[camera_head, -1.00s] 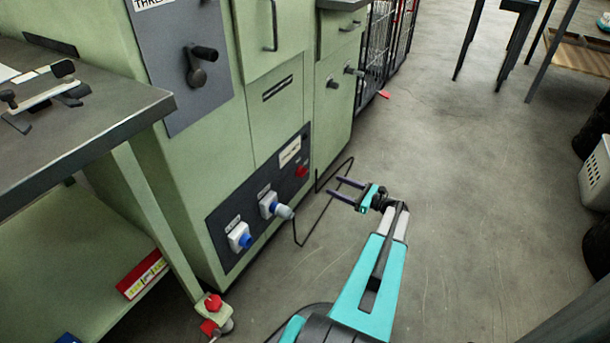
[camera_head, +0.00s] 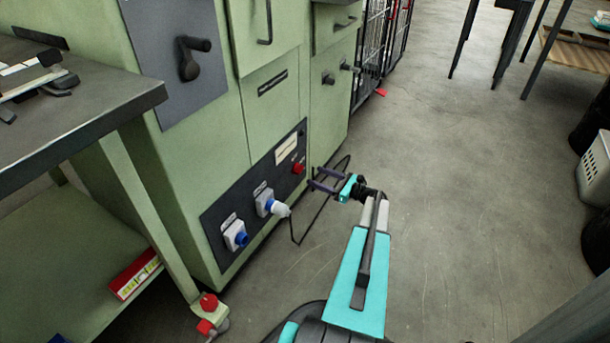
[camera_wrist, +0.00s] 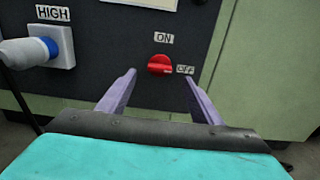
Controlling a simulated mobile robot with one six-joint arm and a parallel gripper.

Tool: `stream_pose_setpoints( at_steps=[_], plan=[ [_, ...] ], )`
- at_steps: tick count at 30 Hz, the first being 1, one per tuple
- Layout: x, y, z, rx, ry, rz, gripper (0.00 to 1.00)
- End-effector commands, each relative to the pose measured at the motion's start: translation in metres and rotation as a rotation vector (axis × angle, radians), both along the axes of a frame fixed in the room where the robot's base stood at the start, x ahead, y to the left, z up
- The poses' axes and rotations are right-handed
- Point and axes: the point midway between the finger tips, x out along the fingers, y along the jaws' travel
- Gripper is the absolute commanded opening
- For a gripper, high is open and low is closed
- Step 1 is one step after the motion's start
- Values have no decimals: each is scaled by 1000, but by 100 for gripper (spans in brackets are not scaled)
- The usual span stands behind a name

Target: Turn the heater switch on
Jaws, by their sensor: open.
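The heater switch (camera_head: 298,168) is a small red rotary knob on the dark panel (camera_head: 215,215) low on the green machine. In the wrist view the red knob (camera_wrist: 160,65) has an "ON" label above it and an "OFF" label at its right. Its pointer seems to face right, toward "OFF", though it is small. My gripper (camera_head: 312,179) is open and points at the panel. In the wrist view its two purple fingers (camera_wrist: 158,82) stand apart on either side of the knob, just short of it and empty.
A socket marked "HIGH" (camera_wrist: 62,47) with a grey plug (camera_wrist: 25,52) is left of the knob. A second blue socket (camera_head: 236,236) sits further left. A black cable (camera_head: 318,218) loops near my gripper. A workbench (camera_head: 80,110) stands at left.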

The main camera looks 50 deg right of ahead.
Motion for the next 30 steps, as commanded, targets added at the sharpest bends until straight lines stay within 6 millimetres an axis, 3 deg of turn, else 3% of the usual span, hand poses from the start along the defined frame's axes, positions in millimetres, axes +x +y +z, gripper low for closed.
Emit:
stream_pose_setpoints(
  at_steps=[12,26,30],
  plan=[
    [54,14,-1,-1,-1,3,59],
    [64,16,0,0,-1,1,59],
    [65,17,0,0,-1,2,41]
  ],
)
